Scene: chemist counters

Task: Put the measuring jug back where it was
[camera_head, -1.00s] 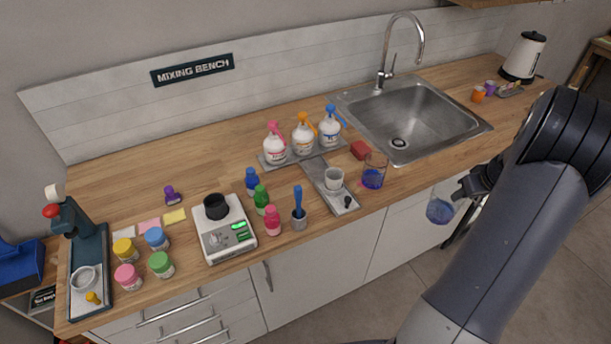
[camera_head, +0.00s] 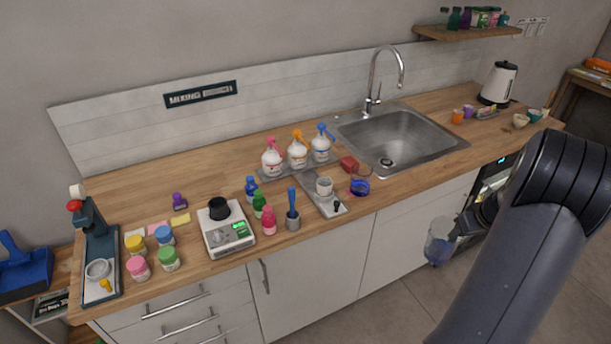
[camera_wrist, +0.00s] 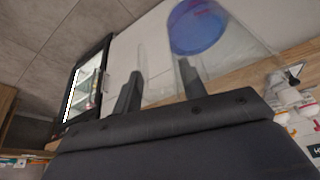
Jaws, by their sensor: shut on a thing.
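The measuring jug (camera_head: 439,243) is clear with blue in its lower part. My gripper (camera_head: 468,224) is shut on it and holds it roughly upright in the air, in front of the counter and to the right of the glass beaker. In the wrist view, the clear jug with its blue part (camera_wrist: 200,28) shows at the top, by the fingers of my gripper (camera_wrist: 162,88). Its handle is not clear to see. A similar clear glass beaker (camera_head: 361,182) with blue in it stands on the counter near the front edge.
Left of the beaker, a grey tray (camera_head: 330,207) holds a white cup. A red block (camera_head: 348,163) lies near the sink (camera_head: 400,140). Bottles, jars and a scale (camera_head: 226,235) crowd the left. Bare counter (camera_head: 420,172) lies between beaker and sink front.

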